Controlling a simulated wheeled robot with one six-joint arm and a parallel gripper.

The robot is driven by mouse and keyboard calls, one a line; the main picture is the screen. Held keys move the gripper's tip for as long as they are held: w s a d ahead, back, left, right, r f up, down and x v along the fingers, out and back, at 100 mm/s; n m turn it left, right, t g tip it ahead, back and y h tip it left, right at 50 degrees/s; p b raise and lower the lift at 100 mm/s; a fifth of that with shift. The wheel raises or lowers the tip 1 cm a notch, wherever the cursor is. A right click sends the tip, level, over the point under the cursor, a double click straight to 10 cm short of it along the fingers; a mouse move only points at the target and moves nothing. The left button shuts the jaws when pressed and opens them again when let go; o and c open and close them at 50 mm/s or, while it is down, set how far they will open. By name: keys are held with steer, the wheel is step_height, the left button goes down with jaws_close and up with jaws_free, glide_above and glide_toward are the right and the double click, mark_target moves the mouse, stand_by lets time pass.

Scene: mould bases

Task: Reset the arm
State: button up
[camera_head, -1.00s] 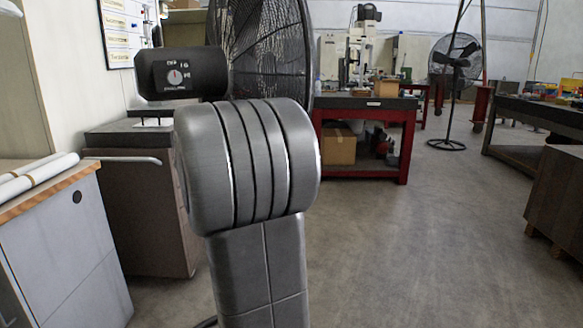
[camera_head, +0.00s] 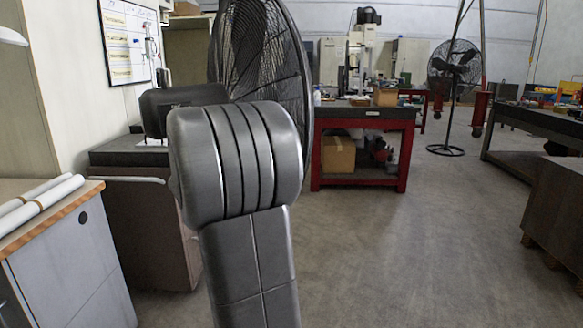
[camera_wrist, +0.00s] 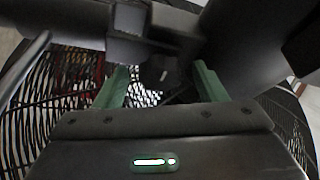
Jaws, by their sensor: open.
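My gripper (camera_wrist: 162,82) shows in the wrist view, its two green fingers spread apart. Nothing sits between the fingertips; dark shapes and black wire mesh show behind them. In the head view my grey arm stands upright near the middle, and my gripper is hidden or out of frame. A large black fan (camera_head: 268,55) stands right behind my arm there, with its dark box (camera_head: 178,98) to the left, partly covered by my arm.
A red workbench (camera_head: 366,180) holding a cardboard box (camera_head: 338,154) stands further back. A cabinet with rolled paper (camera_head: 45,192) is at the left. A second fan (camera_head: 454,62) is at the back right. Grey floor (camera_head: 430,230) is open at the right.

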steer(key=shift+s+d+r+m+g+p, duration=0.25)
steer(key=shift+s+m+g+p, duration=0.45)
steer(key=shift+m+p, duration=1.25)
steer(key=shift+s+d+r+m+g+p, duration=0.1)
steer(key=shift+s+r+m+g+p, duration=0.45)
steer(key=shift+m+p, duration=1.35)
steer(key=shift+s+d+r+m+g+p, duration=0.15)
steer(key=shift+s+m+g+p, duration=0.8)
steer(key=shift+p, duration=1.65)
steer(key=shift+f+m, duration=0.1)
steer(key=shift+m, duration=0.2)
